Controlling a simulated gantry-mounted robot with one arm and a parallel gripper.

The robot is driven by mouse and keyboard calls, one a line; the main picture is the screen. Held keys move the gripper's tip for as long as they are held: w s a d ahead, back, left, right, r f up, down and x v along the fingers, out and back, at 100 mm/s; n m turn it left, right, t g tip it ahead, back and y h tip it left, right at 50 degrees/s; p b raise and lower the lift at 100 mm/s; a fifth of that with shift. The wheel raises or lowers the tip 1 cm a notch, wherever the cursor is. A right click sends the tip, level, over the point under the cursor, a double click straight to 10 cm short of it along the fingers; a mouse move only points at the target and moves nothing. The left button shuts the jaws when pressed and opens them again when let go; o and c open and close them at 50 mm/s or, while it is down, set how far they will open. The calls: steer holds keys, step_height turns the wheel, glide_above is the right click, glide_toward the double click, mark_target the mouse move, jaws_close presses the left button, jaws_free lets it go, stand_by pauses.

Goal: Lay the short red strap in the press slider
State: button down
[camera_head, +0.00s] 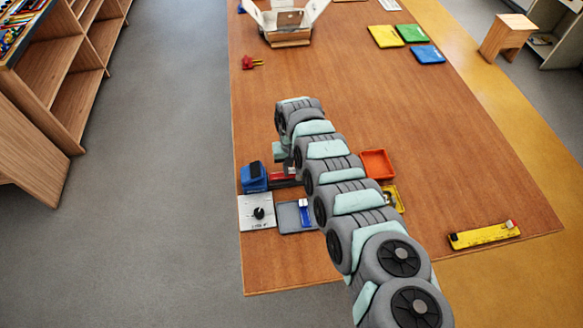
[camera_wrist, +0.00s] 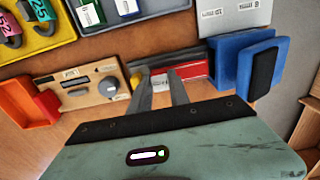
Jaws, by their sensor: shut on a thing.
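The short red strap (camera_wrist: 196,70), with a white label, is between the two grey fingers of my gripper (camera_wrist: 158,78) in the wrist view. My gripper is shut on it. The strap lies along a dark grey rail (camera_wrist: 175,58) that looks like the press slider, just left of the blue press block (camera_wrist: 231,62). I cannot tell whether the strap rests in the slider or hangs just above it. In the head view, the blue press block (camera_head: 253,178) and a bit of red strap (camera_head: 281,174) show left of my arm. My arm hides the fingertips there.
An orange tray (camera_head: 377,163) and a yellow tray (camera_head: 401,200) lie right of my arm. A wooden dial block (camera_wrist: 85,87) sits near the fingers.

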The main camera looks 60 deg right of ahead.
steer(key=shift+f, duration=0.7)
stand_by(1.4)
steer(key=c, duration=1.1)
jaws_free()
steer(key=shift+c, duration=0.2)
steer(key=shift+c, duration=0.6)
steer(key=o, duration=0.4)
steer(key=shift+s+d, duration=0.1)
